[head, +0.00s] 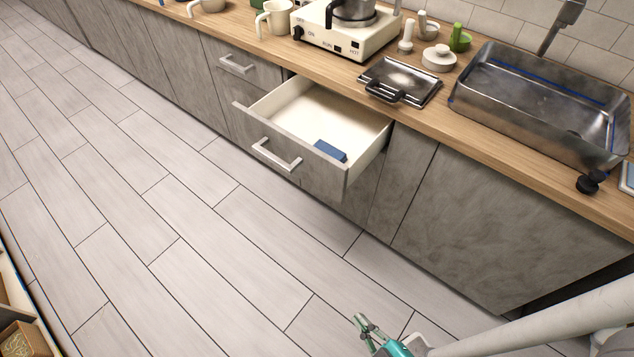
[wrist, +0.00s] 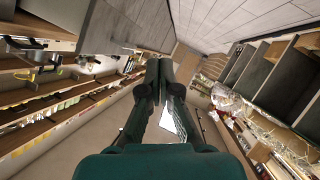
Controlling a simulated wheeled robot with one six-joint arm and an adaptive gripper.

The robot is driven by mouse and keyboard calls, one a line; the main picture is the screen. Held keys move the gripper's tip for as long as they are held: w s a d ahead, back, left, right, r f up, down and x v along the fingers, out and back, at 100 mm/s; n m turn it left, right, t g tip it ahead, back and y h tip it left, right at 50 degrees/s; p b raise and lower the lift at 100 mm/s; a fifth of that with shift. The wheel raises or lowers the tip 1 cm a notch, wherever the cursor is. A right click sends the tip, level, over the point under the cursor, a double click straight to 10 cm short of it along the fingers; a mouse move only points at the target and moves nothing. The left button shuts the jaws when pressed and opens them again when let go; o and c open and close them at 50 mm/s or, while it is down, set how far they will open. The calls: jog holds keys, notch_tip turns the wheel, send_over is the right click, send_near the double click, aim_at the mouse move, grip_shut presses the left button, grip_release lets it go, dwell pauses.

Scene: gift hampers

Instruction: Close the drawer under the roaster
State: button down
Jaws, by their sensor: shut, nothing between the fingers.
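The drawer (head: 290,160) is pulled out from the grey counter front in the head view, below the worktop. A small blue box (head: 330,151) lies inside it near the front right. Its bar handle (head: 276,155) is on the front panel. The cream roaster (head: 345,36) with a metal pot on top stands on the counter above and behind the drawer. My gripper (head: 362,322) is low at the bottom of the head view, over the floor and well apart from the drawer. In the wrist view my gripper (wrist: 166,65) is shut and empty.
A dark metal tray (head: 400,83) and a steel sink (head: 540,100) are on the counter to the right. A closed drawer handle (head: 237,64) is to the left. The tiled floor (head: 170,200) before the drawer is clear.

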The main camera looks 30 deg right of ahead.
jog(key=w+d+f+n+h, duration=0.1)
jog(key=w+f+n, duration=0.1)
jog(key=w+f, duration=0.3)
jog(key=n+t+h, duration=0.3)
jog(key=n+h, duration=0.2)
jog(key=h, duration=0.2)
send_near(318, 175)
jog(key=w+a, duration=0.1)
jog(key=w, duration=0.3)
jog(key=d, duration=0.1)
jog(key=w+d, duration=0.1)
jog(key=shift+d+r, duration=0.15)
jog(key=shift+d, duration=0.15)
jog(key=shift+w+d, duration=0.25)
jog(key=shift+d, duration=0.3)
jog(key=shift+d, duration=0.1)
